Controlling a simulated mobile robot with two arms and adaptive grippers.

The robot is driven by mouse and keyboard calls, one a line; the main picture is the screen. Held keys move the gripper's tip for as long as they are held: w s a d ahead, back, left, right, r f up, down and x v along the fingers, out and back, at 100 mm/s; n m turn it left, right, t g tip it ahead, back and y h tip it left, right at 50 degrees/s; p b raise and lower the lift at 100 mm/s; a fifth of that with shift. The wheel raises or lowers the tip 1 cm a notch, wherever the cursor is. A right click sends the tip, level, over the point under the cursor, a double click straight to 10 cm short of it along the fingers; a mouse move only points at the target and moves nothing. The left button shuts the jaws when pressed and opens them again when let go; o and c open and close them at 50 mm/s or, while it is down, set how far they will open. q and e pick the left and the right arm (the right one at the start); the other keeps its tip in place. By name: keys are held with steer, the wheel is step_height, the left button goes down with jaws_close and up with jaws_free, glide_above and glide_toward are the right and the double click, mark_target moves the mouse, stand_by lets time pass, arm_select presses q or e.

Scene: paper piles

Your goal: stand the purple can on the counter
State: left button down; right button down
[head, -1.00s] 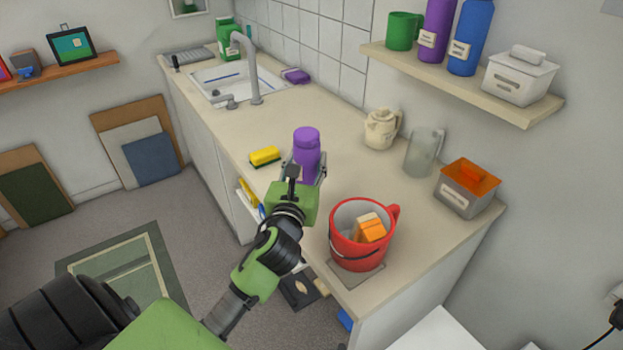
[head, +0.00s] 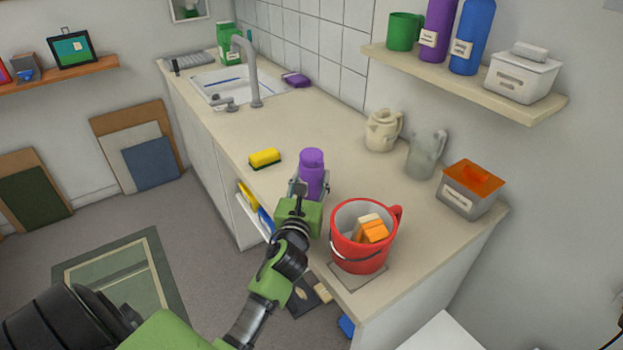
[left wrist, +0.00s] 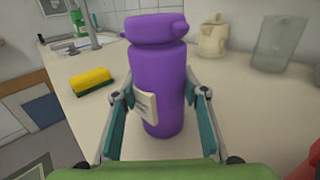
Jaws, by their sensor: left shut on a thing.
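The purple can (head: 311,166) is upright at the front part of the counter (head: 335,120), left of the red bucket. It also fills the middle of the left wrist view (left wrist: 157,75), with a white label facing left. My left gripper (head: 310,188) is shut around the can's lower part, with a finger on each side of it (left wrist: 159,115). The can's base seems at or very near the counter top; I cannot tell whether it touches. My right gripper is not in view.
A red bucket (head: 347,245) with orange things inside stands close on the right. A yellow sponge (head: 265,158) lies to the left. A cream jug (head: 381,131), a clear pitcher (head: 425,155) and a grey bin (head: 463,200) stand towards the wall. The mid-counter is clear.

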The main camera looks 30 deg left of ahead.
arm_select(q)
steer(key=c, duration=1.6)
jaws_free()
steer(key=shift+f, duration=0.15)
steer(key=shift+c, duration=0.2)
steer(key=o, duration=0.4)
steer(key=shift+s+d+r, duration=0.1)
steer(key=shift+s+r, duration=0.05)
steer(key=shift+r, duration=0.05)
steer(key=v, duration=1.1)
steer(key=shift+s+d, duration=0.1)
steer(key=shift+s, duration=0.25)
